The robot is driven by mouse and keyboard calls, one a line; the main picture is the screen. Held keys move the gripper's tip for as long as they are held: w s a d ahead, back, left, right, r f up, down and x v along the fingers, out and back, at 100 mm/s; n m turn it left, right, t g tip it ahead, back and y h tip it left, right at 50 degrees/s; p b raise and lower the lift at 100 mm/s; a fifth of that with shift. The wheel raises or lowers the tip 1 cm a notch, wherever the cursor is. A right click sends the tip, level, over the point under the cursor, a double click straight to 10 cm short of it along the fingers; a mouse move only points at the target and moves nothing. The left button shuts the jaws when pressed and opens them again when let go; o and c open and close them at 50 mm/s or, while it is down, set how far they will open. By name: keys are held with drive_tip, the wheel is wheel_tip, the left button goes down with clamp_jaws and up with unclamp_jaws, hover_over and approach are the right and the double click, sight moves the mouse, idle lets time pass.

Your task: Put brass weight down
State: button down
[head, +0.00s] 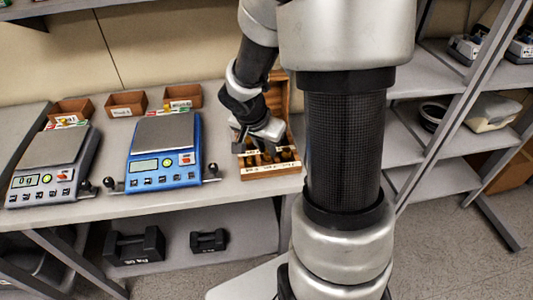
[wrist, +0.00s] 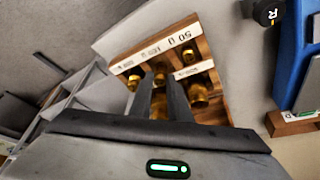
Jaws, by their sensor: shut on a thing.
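A wooden weight box (head: 272,172) with white label strips stands on the bench below my gripper (head: 256,146). In the wrist view the box (wrist: 214,52) holds several brass weights, such as one at the right (wrist: 197,92) and one at the upper right (wrist: 188,54). Its front label reads 50 g. My gripper (wrist: 160,82) reaches over the box with its two dark fingers close together. They are shut on a brass weight (wrist: 158,104), mostly hidden between and behind the fingers. I cannot tell whether the held weight touches the box.
A blue scale (head: 163,150) stands left of the box, and a grey scale (head: 50,165) reading 0 g stands farther left. Small wooden bins (head: 125,103) line the back. Black dumbbell-like weights (head: 134,246) lie on the lower shelf. Metal shelving (head: 440,125) is at the right.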

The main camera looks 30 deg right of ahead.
drive_tip(key=shift+f, duration=0.85)
drive_tip(key=shift+f+b, duration=0.25)
drive_tip(key=shift+b, duration=0.3)
drive_tip(key=shift+f, duration=0.1)
